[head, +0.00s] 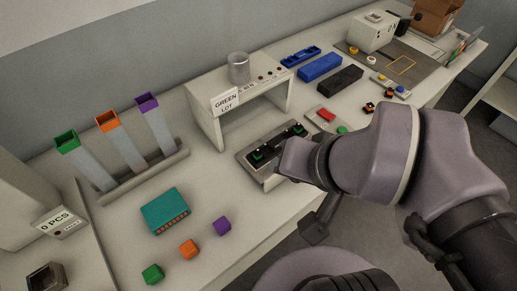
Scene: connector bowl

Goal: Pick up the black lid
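A black rectangular block (338,80), which looks like the black lid, lies flat on the white table in the head view, right of the middle at the back. It lies beside a blue block of similar shape (320,67), apart from it. My gripper (292,158) is at the near edge of the table, over the front of a metal fixture (252,163) with green and black parts. It is well in front of the black block and apart from it. My wrist hides part of the gripper, and its fingers cannot be made out clearly.
A white stand (208,122) with a metal cylinder (238,68) is left of the black block. A red-and-green button panel (326,119) lies in front of the block. A blue tray (300,56) and white machine (373,31) stand behind. A teal box (165,211) is at left.

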